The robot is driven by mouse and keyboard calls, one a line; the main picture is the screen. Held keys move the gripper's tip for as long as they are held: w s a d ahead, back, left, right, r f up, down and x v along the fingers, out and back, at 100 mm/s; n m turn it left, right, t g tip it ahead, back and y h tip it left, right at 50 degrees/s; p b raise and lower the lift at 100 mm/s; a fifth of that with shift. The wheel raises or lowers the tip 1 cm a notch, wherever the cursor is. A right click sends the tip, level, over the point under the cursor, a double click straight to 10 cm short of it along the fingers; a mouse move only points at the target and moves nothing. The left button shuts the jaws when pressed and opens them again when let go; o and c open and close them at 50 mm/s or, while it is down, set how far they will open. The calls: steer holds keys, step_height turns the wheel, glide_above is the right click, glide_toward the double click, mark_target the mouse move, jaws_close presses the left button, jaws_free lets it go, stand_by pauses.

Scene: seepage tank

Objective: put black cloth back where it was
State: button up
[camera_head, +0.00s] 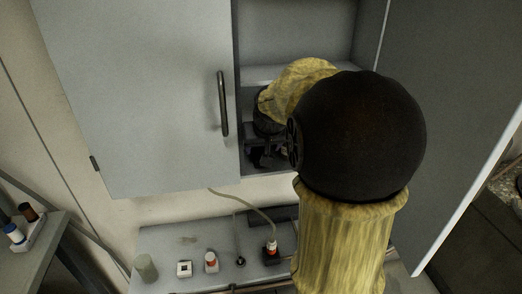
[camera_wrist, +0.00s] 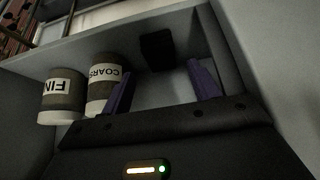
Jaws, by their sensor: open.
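My gripper (camera_wrist: 163,86) shows in the wrist view with its two purple fingers spread apart and nothing between their tips. A small dark block-like thing (camera_wrist: 157,50) sits beyond the fingers against a pale shelf surface, apart from them. It may be the folded black cloth, but I cannot tell for sure. In the head view my gripper (camera_head: 262,154) is inside the open cabinet (camera_head: 258,75), low in the opening and partly hidden by my arm. No black cloth can be made out in the head view.
Two labelled jars, a "FIN…" jar (camera_wrist: 62,92) and a "COARS…" jar (camera_wrist: 103,80), stand left of the fingers in the wrist view. The cabinet's left door (camera_head: 145,90) is shut; its right door (camera_head: 450,120) stands open beside my arm. A bench (camera_head: 215,240) with small items lies below.

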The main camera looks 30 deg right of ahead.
steer(key=v, duration=0.7)
steer(key=shift+r+p, duration=0.25)
steer(key=shift+p, duration=0.05)
steer(key=shift+a, duration=0.1)
